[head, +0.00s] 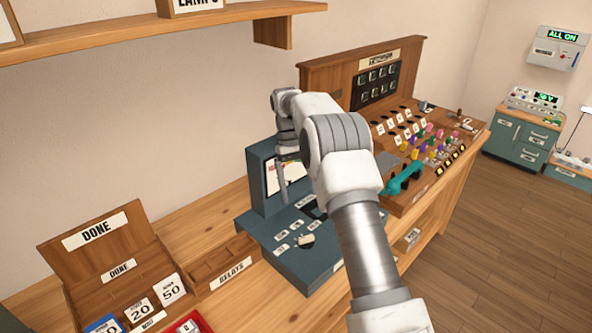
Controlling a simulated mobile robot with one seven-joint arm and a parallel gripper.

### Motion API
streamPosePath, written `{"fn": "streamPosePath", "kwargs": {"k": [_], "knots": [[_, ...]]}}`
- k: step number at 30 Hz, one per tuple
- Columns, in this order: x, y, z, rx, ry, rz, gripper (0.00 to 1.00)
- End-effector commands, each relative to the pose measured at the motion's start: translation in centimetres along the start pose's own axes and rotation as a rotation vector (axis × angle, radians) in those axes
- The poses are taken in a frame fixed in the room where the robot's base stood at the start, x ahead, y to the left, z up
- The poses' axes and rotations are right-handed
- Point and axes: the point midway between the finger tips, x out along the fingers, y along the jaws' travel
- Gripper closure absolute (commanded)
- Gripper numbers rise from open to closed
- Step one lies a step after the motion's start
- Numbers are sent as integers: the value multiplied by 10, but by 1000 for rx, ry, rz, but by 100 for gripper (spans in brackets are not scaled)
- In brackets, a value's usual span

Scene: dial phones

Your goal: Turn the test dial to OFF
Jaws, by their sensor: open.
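The teal test unit (279,268) stands on the wooden bench, with an upright screen (271,192) at its back. A pale dial knob (306,241) sits on its sloping top, with several small white labels around it. The labels are too small to read, so I cannot tell which one the knob points at. My gripper (283,200) points down in front of the screen, above and behind the knob in the picture, apart from it. It is open and looks empty. My arm hides the right part of the unit.
A wooden switchboard (436,160) with cords and a teal handset (403,178) stands to the right. A RELAYS tray (232,272) and DONE box (101,262) are left. A shelf (150,32) runs above. Floor on the right is clear.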

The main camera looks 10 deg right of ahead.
Motion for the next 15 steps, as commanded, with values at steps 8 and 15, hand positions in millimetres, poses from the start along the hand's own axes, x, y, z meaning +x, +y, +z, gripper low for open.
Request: {"fn": "streamPosePath", "kwargs": {"k": [8, 15], "knots": [[-36, 0, 0, 0, 0, 0, 12], [-48, 0, 0, -1, -1, 0, 12]]}}
